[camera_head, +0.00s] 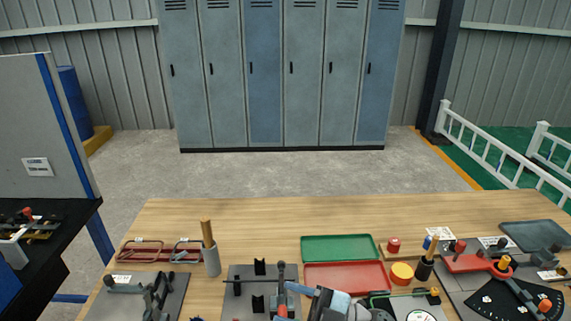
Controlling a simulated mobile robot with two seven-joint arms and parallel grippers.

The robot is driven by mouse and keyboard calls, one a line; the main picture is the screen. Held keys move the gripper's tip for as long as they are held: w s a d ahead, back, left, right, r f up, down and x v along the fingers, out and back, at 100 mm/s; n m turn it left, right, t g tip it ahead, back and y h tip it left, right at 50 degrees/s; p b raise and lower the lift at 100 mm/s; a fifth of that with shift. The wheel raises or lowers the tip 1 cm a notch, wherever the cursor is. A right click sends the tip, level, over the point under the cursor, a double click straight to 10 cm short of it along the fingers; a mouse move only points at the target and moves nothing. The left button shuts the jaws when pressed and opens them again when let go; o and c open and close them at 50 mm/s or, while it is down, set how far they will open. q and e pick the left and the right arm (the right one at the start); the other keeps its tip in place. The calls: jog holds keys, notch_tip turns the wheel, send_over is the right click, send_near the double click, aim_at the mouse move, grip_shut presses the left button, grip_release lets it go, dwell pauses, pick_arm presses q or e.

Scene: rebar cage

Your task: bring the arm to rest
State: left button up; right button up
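A grey and light-blue part (322,299), probably my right gripper, shows at the bottom middle edge of the head view. Its tip end points left, close to a dark upright tool with a red part (282,303). The lower part of it is cut off by the frame, and I cannot tell whether its fingers are open or shut, or touch the tool. My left gripper is not in view.
The wooden table (220,211) is bare along its far side. Lockers (280,80) stand behind.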

jog(key=d+f+m+t+h+p, duration=0.2)
jog(key=d+f+m+t+h, duration=1)
jog(key=m, duration=0.5)
jog(key=s+d+f+m+g+h+p, duration=0.1)
jog(key=s+d+f+m+g+h, duration=0.2)
jog(key=s+f, duration=0.8)
jog(key=s+d+g+h, duration=0.1)
jog(key=d+h, duration=0.1)
jog(key=d, duration=0.1)
jog(key=shift+s+d+f+m+g+h, duration=0.3)
jog(key=shift+s+m+g+h, duration=0.1)
